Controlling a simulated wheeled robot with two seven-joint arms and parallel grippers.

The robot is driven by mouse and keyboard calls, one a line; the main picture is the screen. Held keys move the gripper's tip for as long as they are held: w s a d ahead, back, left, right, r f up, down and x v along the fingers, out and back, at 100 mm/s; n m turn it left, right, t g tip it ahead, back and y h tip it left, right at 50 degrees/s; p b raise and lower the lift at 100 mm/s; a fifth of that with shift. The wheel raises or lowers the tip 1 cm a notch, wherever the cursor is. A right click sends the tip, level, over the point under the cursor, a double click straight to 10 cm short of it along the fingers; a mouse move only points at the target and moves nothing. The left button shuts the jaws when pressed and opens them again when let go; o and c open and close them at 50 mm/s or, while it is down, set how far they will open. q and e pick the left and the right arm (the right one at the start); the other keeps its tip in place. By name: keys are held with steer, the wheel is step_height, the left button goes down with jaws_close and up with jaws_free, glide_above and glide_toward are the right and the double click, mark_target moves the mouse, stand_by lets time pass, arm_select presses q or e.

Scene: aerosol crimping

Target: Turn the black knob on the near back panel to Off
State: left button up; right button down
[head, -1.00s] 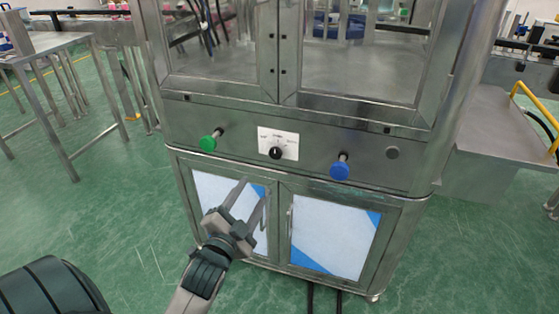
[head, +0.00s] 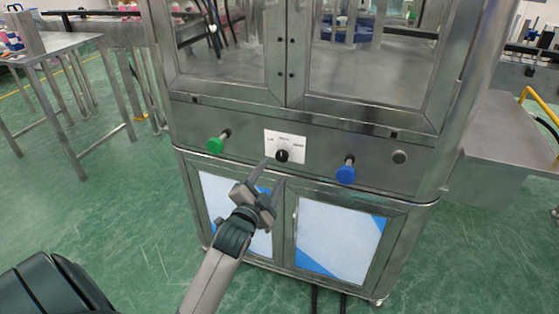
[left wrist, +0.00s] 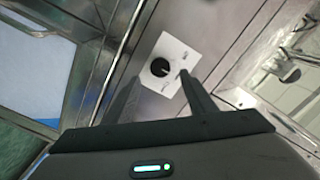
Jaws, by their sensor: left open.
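The black knob (head: 282,156) sits on a white label plate (head: 298,147) in the middle of the steel cabinet's panel. It also shows in the left wrist view as a dark round knob (left wrist: 160,68) on its white plate (left wrist: 176,52). The label text is too small to read. My left gripper (head: 270,176) is open and empty, just below and in front of the knob. In the left wrist view its two fingers (left wrist: 157,88) reach toward the plate, with the knob between and beyond their tips. I see no contact. My right gripper is out of view.
A green button (head: 216,146) sticks out left of the knob and a blue button (head: 346,173) right of it. Below are cabinet doors (head: 335,237). A steel table (head: 75,50) stands at left.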

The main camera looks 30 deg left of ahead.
mark_target(281, 158)
arm_select(q)
steer(key=x, duration=0.7)
steer(key=shift+w, duration=0.15)
steer(key=c, duration=1)
